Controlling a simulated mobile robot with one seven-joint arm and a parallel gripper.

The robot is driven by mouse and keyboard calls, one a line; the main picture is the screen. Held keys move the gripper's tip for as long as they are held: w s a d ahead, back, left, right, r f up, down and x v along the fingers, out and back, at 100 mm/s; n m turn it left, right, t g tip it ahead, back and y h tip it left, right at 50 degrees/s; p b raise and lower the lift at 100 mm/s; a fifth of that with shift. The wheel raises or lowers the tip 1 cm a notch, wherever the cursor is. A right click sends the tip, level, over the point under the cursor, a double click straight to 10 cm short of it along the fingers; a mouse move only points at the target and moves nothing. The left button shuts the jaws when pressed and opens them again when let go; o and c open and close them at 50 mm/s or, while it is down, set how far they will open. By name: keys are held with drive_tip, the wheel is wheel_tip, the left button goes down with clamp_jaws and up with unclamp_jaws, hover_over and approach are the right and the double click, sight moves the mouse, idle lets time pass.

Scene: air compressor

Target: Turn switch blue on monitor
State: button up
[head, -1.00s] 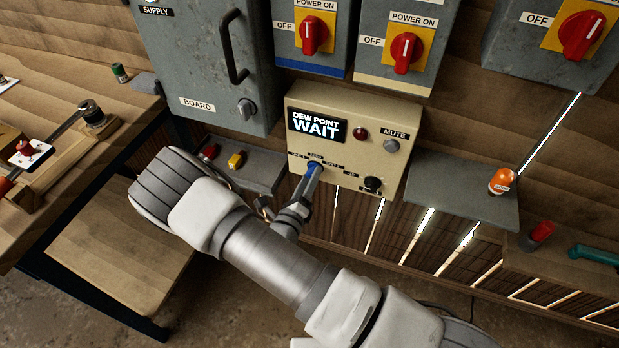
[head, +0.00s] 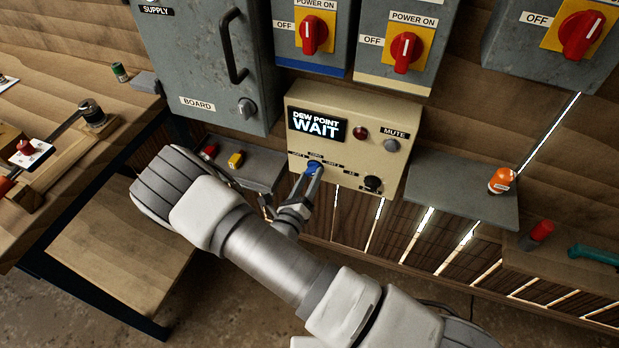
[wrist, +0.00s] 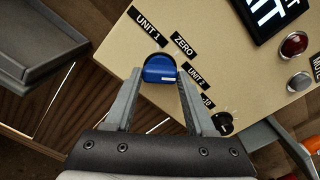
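The monitor (head: 345,150) is a beige box on the wall with a lit display reading "DEW POINT WAIT". Its blue switch (head: 314,167) is at the lower left of the front, below labels. In the wrist view the blue switch (wrist: 159,70) sits below the labels UNIT 1, ZERO and UNIT 2. My gripper (wrist: 160,76) has one finger on each side of the switch, and both fingertips appear to touch it. In the head view my gripper (head: 313,174) reaches the switch from below, with my wrist hiding part of the area beneath.
A black knob (head: 372,184), a red lamp (head: 360,133) and a grey mute button (head: 391,145) are on the same panel. A grey shelf (head: 455,195) juts out at right, and another (head: 262,172) at left holds a yellow item.

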drive_tip(key=o, duration=0.4)
drive_tip(key=shift+o, duration=0.2)
drive_tip(key=v, duration=1.7)
drive_tip(key=shift+s+p, duration=0.25)
drive_tip(key=shift+p, duration=0.05)
drive_tip(key=shift+a+r, duration=0.1)
